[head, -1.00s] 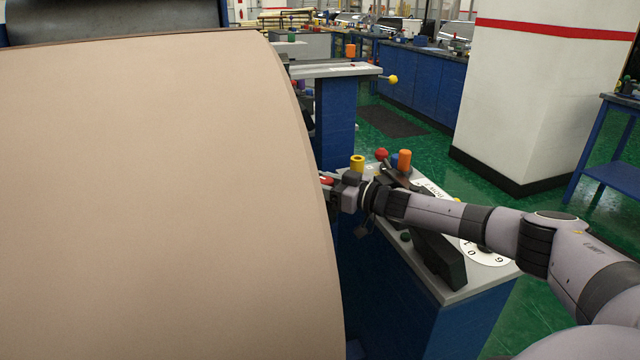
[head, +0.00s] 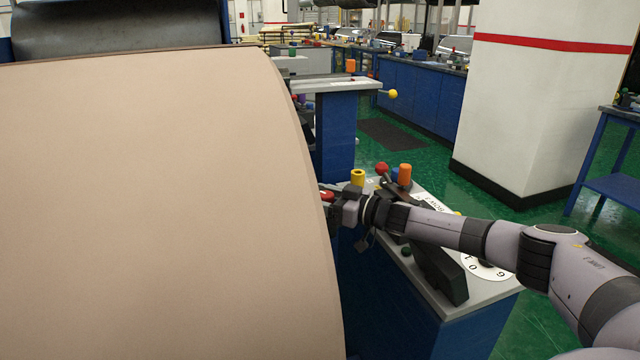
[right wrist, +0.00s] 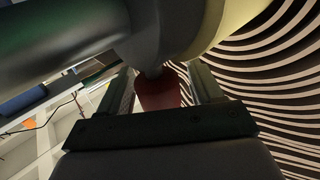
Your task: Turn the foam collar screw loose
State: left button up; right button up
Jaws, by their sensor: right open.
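A dark red knob (right wrist: 165,92) lies between the two fingers of my right gripper (right wrist: 163,82) in the right wrist view. It appears to be the collar screw, attached to a rounded grey part above it. The fingers stand on either side of it and look apart from it. In the head view a small red end (head: 327,196) shows at the roll's right edge, beside my right gripper (head: 334,200). The large beige wrapped roll (head: 160,200) hides much of this area. My left gripper is not in view.
A grey-topped blue cabinet (head: 480,305) stands under my right arm, with a yellow cylinder (head: 357,177), an orange cylinder (head: 404,174) and a red ball (head: 381,168). The roll's spiral end face (right wrist: 275,90) is close at the right in the wrist view.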

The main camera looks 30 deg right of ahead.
notch_tip(320, 180, up, 20)
jog(key=p, duration=0.5)
jog(key=shift+a, duration=0.1)
